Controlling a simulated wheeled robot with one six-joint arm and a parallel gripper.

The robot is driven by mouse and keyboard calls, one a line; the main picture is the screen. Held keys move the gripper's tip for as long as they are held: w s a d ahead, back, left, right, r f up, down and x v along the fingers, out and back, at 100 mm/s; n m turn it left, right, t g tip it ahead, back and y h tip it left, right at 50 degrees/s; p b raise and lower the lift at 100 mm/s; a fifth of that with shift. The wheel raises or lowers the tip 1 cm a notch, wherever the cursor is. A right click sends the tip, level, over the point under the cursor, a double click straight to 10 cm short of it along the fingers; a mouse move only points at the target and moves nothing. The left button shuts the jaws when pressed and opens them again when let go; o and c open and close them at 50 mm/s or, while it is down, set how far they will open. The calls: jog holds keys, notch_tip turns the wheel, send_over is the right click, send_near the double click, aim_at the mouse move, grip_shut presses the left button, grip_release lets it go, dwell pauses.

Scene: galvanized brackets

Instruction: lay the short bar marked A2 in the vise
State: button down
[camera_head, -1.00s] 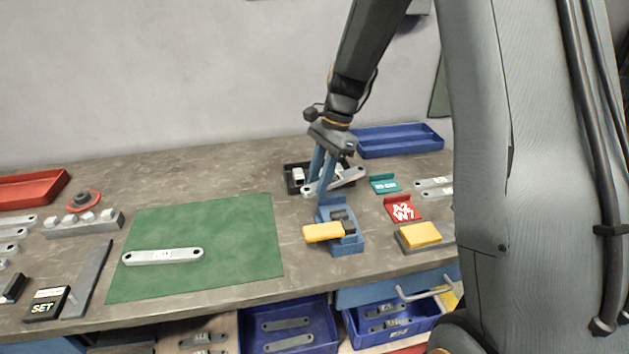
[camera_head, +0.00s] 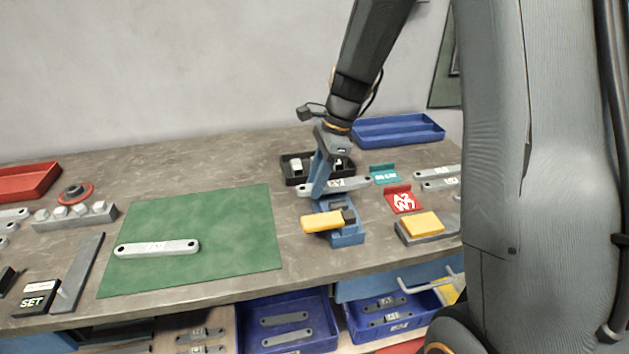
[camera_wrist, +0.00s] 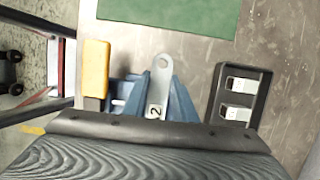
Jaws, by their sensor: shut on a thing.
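My gripper (camera_head: 321,184) is shut on a short grey bar (camera_head: 346,185) with a hole at its end, holding it crosswise. In the wrist view the bar (camera_wrist: 160,82) points up the picture between blue fingers, and a "2" shows on its label; the rest of the label is hidden. The blue vise (camera_head: 347,238), with a yellow handle (camera_head: 322,222), stands on the bench just below and in front of the bar in the head view. The bar appears above or behind the vise; I cannot tell the gap. The vise jaws are partly hidden.
A black tray (camera_head: 291,180) with pale blocks stands behind the bar. A red sign (camera_head: 403,201), a teal sign (camera_head: 384,175) and a yellow-topped block (camera_head: 423,224) stand to the right. Another bar (camera_head: 157,248) lies on the green mat (camera_head: 225,225) at left.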

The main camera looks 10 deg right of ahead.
jog(key=shift+f+b, duration=0.9)
jog(key=shift+f, duration=0.95)
jog(key=c, duration=1.4)
grip_release()
jog(key=shift+b+v, duration=0.55)
jog(key=shift+v, duration=3.35)
jog(key=shift+a, duration=0.1)
